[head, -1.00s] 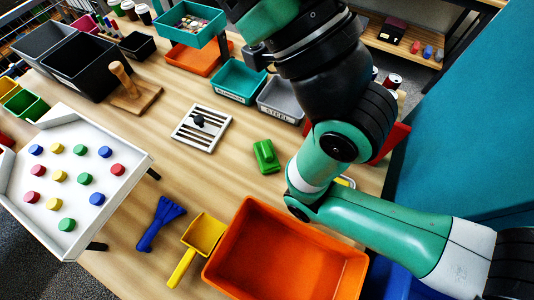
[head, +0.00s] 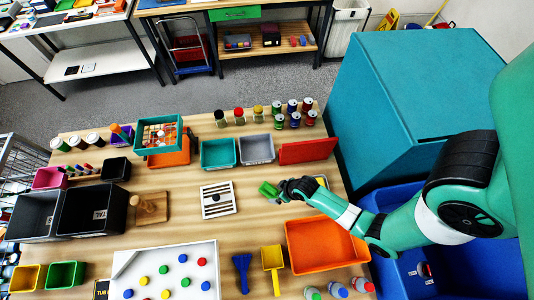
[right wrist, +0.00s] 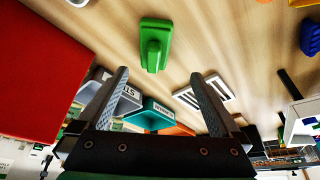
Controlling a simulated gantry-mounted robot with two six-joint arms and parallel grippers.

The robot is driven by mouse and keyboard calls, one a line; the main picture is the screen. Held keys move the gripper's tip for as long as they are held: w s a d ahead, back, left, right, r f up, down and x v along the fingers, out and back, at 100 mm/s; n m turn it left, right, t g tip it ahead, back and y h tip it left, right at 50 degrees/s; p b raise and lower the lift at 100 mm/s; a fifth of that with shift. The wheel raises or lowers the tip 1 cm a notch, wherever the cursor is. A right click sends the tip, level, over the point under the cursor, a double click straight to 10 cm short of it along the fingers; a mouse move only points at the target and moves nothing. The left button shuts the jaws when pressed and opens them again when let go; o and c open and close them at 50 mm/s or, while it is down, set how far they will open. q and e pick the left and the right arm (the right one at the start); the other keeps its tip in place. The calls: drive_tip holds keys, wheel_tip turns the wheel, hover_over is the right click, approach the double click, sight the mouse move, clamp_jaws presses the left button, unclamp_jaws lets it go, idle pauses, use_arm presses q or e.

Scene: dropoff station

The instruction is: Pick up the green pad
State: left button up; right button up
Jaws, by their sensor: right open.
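The green pad (head: 267,189) lies on the wooden table in the head view, just left of my right gripper (head: 284,190). In the right wrist view the pad, a green block with a raised green handle (right wrist: 154,45), lies beyond the fingertips. My right gripper (right wrist: 160,76) is open, with its two fingers wide apart and nothing between them. The pad looks apart from the fingers. My left gripper is not in view.
A white slotted tray (head: 229,208) lies left of the pad. An orange bin (head: 325,247) stands in front of it. Bare table surrounds the pad.

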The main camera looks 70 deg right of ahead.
sight(272, 190)
drive_tip(key=b+x, duration=0.6)
drive_tip(key=shift+d+r, duration=0.1)
drive_tip(key=shift+d, duration=0.2)
drive_tip(key=shift+r, duration=0.1)
drive_tip(key=b+x, duration=0.1)
drive_tip(key=x, duration=0.1)
drive_tip(key=b+x, duration=0.1)
drive_tip(key=x, duration=0.2)
drive_tip(key=shift+d, duration=0.25)
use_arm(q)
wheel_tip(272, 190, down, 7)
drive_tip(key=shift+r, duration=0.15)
use_arm(e)
drive_tip(key=c, duration=1.3)
drive_tip(key=shift+c, duration=0.2)
